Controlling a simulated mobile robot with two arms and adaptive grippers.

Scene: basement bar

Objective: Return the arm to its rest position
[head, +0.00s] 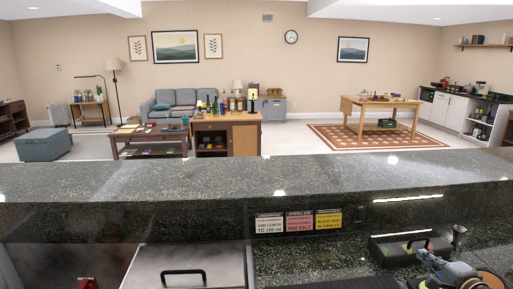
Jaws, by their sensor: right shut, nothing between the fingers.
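My right gripper (428,262) shows at the bottom right edge, low over the dark counter, cut off by the frame. Its fingers are shut with nothing between them. It is close in front of a dark box (385,252) and a small metal tool (458,236); I cannot tell whether it touches either. My left gripper is not in view.
A raised speckled stone ledge (220,178) runs across the whole view. Three small signs (300,222) stand on its near face. A pale lid with a black handle (184,274) lies below left. A bottle-topped cabinet (228,135) and wooden table (380,102) stand beyond.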

